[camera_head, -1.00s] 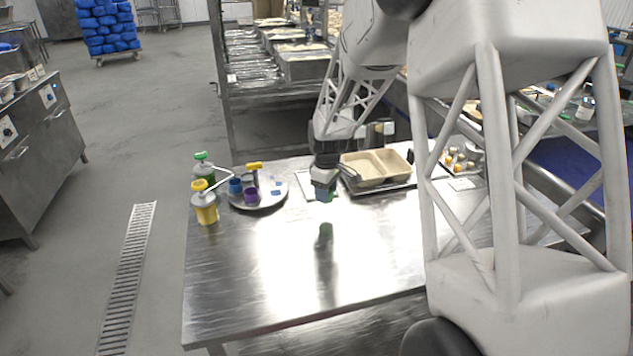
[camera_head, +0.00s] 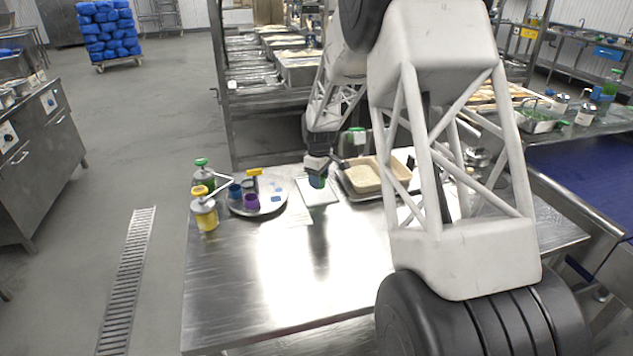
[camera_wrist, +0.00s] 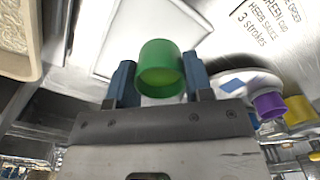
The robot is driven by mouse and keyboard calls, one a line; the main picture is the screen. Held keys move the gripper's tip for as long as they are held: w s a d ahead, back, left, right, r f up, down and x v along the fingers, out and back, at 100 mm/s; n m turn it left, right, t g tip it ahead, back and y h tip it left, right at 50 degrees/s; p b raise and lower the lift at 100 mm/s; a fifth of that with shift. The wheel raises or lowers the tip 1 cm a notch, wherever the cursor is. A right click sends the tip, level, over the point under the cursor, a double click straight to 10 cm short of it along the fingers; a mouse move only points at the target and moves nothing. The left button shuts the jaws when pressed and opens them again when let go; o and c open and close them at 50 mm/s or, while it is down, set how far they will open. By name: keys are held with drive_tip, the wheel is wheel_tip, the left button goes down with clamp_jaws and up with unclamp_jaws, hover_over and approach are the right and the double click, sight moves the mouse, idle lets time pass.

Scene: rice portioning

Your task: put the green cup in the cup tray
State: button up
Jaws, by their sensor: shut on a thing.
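My gripper (camera_head: 317,175) is shut on the green cup (camera_head: 317,183) and holds it above the table, over or near a pale flat panel. In the wrist view the green cup (camera_wrist: 160,62) sits between the two blue fingers of my gripper (camera_wrist: 160,80). A round tray (camera_head: 273,207), the only one with cups on it, stands to the left of my gripper. It carries a blue cup (camera_head: 235,190) and a purple cup (camera_head: 252,202). The purple cup (camera_wrist: 269,105) also shows at the right in the wrist view.
A yellow pump bottle (camera_head: 205,214) and a green-topped pump bottle (camera_head: 203,178) stand left of the round tray. A rice container (camera_head: 361,178) is right of my gripper. The pale panel (camera_head: 330,195) lies below. The table's front is clear.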

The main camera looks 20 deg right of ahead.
drive_tip(key=shift+w+d+f, duration=0.1)
drive_tip(key=shift+w, duration=0.9)
drive_tip(key=shift+w+d+f, duration=0.1)
drive_tip(key=shift+w, duration=0.9)
drive_tip(key=shift+f, duration=0.1)
drive_tip(key=shift+f, duration=1.65)
drive_tip(key=shift+f, duration=0.15)
drive_tip(key=o, duration=0.9)
drive_tip(key=shift+r, duration=6.15)
